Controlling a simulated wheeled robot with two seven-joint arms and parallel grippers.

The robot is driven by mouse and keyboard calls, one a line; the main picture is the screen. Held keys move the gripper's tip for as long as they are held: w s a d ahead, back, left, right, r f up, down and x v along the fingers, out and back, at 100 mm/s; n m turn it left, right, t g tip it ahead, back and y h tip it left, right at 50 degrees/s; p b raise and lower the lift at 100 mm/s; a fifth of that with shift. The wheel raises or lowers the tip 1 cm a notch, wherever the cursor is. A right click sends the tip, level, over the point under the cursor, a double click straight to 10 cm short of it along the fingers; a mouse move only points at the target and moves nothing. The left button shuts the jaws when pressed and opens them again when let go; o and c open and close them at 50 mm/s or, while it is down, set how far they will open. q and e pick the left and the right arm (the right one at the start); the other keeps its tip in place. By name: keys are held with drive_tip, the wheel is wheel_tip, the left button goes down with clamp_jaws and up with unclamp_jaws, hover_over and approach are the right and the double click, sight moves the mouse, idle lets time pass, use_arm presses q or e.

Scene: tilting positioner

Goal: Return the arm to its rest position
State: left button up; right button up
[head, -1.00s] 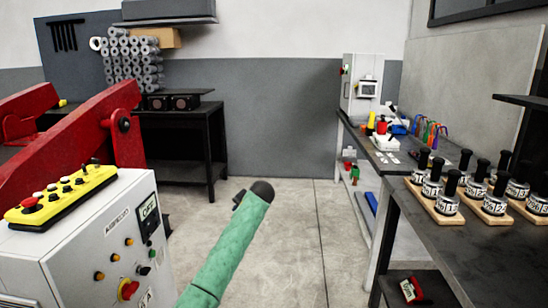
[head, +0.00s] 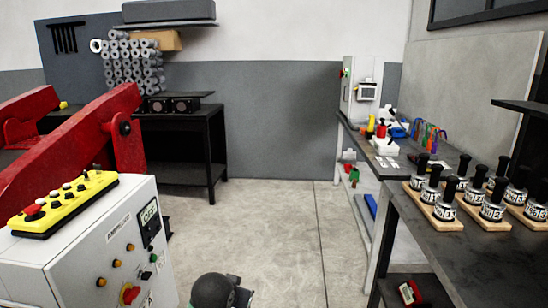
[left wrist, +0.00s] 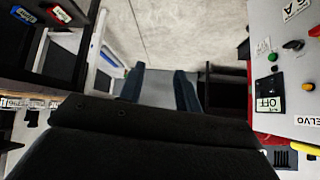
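A dark rounded part of my own arm shows at the bottom edge of the head view, left of the middle; its gripper cannot be made out there. In the left wrist view my left gripper (left wrist: 159,88) has its two dark blue fingers apart, with nothing between them but the floor and dark background beyond. My right gripper is in neither view.
A grey control cabinet (head: 85,262) with a yellow button box (head: 65,203) stands at left, before the red positioner (head: 70,140). Its display (left wrist: 271,104) reads OFF. A dark bench (head: 455,240) with several black-handled pieces is at right. Floor (head: 275,235) between is clear.

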use_arm(q)
drive_tip(key=s+a+f+g+p, duration=0.1)
drive_tip(key=s+f, duration=0.5)
drive_tip(key=s, duration=0.6)
drive_tip(key=s+a+f+g, duration=0.1)
drive_tip(key=s+f+g, duration=0.2)
drive_tip(key=s, duration=0.9)
drive_tip(key=s+a+f+n+g+p, duration=0.1)
drive_tip(key=s+a+f+g, duration=0.1)
drive_tip(key=s+f, duration=0.8)
drive_tip(key=shift+s+p, duration=0.35)
drive_tip(key=shift+s, duration=0.7)
drive_tip(key=shift+a, duration=0.1)
drive_tip(key=shift+c, duration=0.2)
